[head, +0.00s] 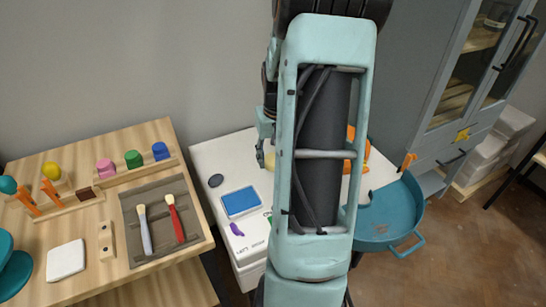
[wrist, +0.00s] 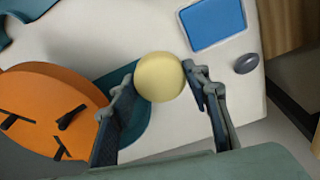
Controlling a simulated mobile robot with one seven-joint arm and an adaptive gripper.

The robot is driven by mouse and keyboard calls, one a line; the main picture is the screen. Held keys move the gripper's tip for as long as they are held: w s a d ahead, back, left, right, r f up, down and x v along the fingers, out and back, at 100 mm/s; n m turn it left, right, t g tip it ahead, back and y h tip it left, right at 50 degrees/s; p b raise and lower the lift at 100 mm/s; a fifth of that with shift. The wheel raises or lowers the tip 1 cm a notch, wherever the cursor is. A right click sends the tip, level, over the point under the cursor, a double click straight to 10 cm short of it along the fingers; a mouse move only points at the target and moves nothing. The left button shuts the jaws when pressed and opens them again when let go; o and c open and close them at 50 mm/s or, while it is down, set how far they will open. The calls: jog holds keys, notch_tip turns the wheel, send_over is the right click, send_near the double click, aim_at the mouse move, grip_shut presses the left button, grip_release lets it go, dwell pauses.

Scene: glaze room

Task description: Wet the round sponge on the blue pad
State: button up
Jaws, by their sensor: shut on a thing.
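The round pale-yellow sponge (wrist: 160,77) sits between the two fingers of my gripper (wrist: 161,80) in the wrist view, and the gripper is shut on it. In the head view only a sliver of the sponge (head: 269,160) shows beside my arm, which hides most of the gripper. The blue pad (head: 240,202) lies flat on the white table, to the left of my arm. In the wrist view the blue pad (wrist: 213,22) is at the upper right, apart from the sponge. I cannot tell how high the sponge is above the table.
On the white table (head: 215,160) are a dark round piece (head: 216,181), a purple piece (head: 236,230) and an orange round thing (wrist: 50,105) with black marks. A teal tray (head: 400,215) is at the right. A wooden table (head: 140,150) with brushes stands at the left.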

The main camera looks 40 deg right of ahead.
jog(key=c, duration=0.4)
jog(key=p, duration=0.4)
send_over(241, 200)
notch_tip(241, 200, down, 4)
jog(key=shift+s+f+b, duration=0.1)
jog(key=shift+f+b, duration=2.15)
jog(key=shift+f, duration=0.85)
jog(key=shift+a+f+b, duration=0.1)
jog(key=shift+f+b, duration=0.4)
jog(key=shift+f, duration=0.05)
jog(key=shift+r, duration=0.15)
notch_tip(241, 200, up, 7)
jog(key=p, duration=0.5)
